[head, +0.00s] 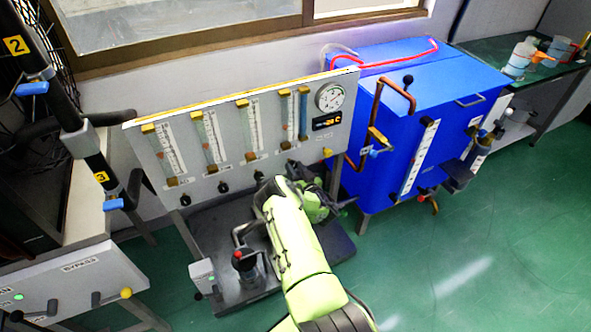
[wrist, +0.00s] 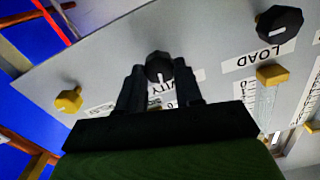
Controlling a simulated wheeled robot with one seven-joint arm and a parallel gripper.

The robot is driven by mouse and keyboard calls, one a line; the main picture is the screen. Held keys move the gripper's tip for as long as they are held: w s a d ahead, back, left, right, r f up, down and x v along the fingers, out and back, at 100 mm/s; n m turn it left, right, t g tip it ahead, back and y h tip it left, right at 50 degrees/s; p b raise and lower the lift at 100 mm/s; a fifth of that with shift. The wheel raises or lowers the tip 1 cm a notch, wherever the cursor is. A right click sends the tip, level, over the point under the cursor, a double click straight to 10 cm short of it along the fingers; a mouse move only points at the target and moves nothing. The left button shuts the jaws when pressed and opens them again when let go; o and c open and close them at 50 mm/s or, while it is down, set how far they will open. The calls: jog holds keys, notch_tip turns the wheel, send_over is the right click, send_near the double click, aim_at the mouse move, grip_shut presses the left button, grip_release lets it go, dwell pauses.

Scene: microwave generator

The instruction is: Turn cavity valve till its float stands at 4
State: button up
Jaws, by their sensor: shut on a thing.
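The cavity valve is a black knob with a white pointer line (wrist: 159,66), seen in the wrist view on the grey panel beside a partly covered label ending in "VITY". My gripper (wrist: 160,80) has its two dark fingers on either side of this knob and is shut on it. In the head view my green arm reaches the lower right of the flowmeter panel (head: 215,118) and hides the grip. The right-hand flowmeter tube (head: 287,118) stands above my gripper. Its float height is too small to read.
The black LOAD knob (wrist: 279,24) is beside the cavity knob, and a yellow knob (wrist: 68,100) is on its other side. A gauge (head: 330,97) and small display (head: 327,121) are at the panel's right. A blue cabinet (head: 415,120) with pipes stands close to the right.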

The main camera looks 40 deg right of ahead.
jog(key=shift+n, duration=0.3)
jog(key=o, duration=1)
jog(key=shift+o, duration=0.2)
jog(key=p+v, duration=1.2)
jog(key=v, duration=0.3)
jog(key=shift+s+a, duration=0.2)
jog(key=shift+s, duration=0.15)
